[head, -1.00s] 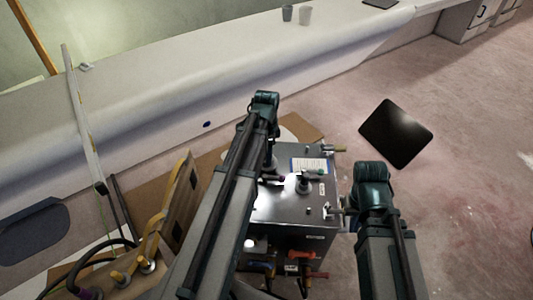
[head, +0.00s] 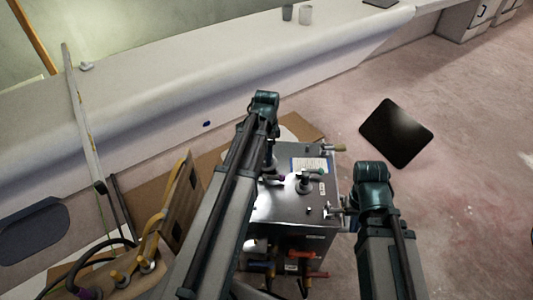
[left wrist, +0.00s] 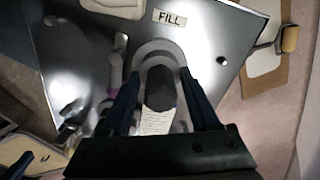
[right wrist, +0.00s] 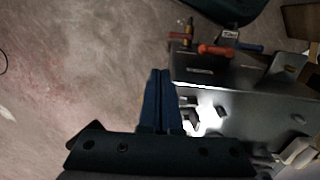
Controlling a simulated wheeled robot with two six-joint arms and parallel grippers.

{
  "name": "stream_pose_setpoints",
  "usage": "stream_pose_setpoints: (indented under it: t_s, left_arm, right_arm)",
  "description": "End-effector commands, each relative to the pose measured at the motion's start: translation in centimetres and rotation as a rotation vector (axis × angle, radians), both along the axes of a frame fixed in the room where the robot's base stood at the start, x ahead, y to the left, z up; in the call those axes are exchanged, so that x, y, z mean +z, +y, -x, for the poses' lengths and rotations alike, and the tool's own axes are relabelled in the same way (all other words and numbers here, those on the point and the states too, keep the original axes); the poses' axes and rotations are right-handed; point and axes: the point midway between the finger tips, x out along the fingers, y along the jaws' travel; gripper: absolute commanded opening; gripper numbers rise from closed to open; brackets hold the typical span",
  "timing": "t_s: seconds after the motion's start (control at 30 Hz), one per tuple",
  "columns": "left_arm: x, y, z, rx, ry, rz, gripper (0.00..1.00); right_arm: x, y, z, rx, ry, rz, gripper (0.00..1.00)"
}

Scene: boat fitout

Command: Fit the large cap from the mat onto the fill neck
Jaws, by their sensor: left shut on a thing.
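A shiny metal tank (head: 285,208) stands in the middle of the head view. Its FILL label (left wrist: 173,17) shows in the left wrist view, near a round grey collar (left wrist: 160,50) on the tank top. My left gripper (left wrist: 160,78) points down at that collar, with its blue fingers on either side of a round grey part with a dark cylindrical middle, seemingly the large cap (left wrist: 160,92). The fingers hide the contact, so I cannot tell whether the cap sits on the fill neck. My right gripper (right wrist: 158,75) is shut and empty, beside the tank.
Several valves and fittings stand on the tank top, including a tall fitting (head: 304,182). Red-handled valves (head: 318,274) are low on its front. A wooden board with hoses (head: 180,205) is at left. A dark square panel (head: 396,133) lies at right, with open floor around it.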

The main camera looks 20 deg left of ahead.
Motion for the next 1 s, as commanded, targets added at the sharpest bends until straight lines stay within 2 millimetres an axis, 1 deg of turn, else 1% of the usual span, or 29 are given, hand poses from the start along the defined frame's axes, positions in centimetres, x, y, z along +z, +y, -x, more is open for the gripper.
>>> stream_pose_setpoints:
  t_s: [0.43,1.0]
  left_arm:
    - [-1.3,0.0,0.0,0.0,0.0,0.0,0.02]
    - [-1.5,0.0,0.0,0.0,0.0,0.0,0.02]
  right_arm:
    - [-1.3,0.0,0.0,0.0,0.0,0.0,0.0]
    - [-1.5,0.0,0.0,0.0,0.0,0.0,0.0]
